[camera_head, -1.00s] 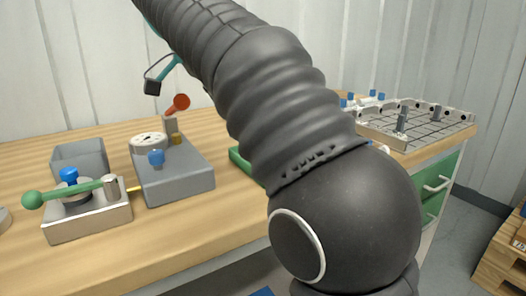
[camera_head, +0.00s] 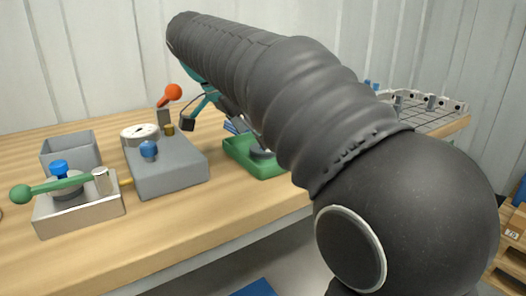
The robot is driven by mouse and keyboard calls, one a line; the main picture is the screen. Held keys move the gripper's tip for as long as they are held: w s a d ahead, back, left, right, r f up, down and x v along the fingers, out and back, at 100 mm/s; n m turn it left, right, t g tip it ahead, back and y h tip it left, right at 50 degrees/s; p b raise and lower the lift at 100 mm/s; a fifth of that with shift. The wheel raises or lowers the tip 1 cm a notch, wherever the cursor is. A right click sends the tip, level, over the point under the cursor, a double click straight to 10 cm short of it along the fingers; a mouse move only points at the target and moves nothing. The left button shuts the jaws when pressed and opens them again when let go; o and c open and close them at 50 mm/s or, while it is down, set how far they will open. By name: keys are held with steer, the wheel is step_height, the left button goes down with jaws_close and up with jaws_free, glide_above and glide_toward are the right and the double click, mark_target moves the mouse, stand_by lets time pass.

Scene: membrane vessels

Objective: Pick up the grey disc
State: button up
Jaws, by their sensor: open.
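A dark grey, disc-like piece (camera_head: 262,153) lies in the green tray (camera_head: 262,170) on the workbench; my arm covers part of both. A pale grey disc with holes (camera_head: 140,131) sits on top of the grey block (camera_head: 170,172), left of the tray. Which one the task calls the grey disc I cannot tell for certain. My gripper (camera_head: 238,112) is open, just above the back of the green tray. It is mostly behind my arm, and its fingertips are hard to make out. No held thing shows.
Left on the bench (camera_head: 150,225) are a metal clamp box (camera_head: 82,212) with a green-knobbed lever and an empty grey bin (camera_head: 70,150). A gridded rack (camera_head: 430,115) is at the right. The bench front is clear.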

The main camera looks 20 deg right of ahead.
steer(key=shift+x, duration=1.5)
steer(key=shift+d, duration=0.1)
steer(key=c, duration=1.2)
steer(key=shift+c, duration=0.2)
steer(key=shift+r, duration=0.1)
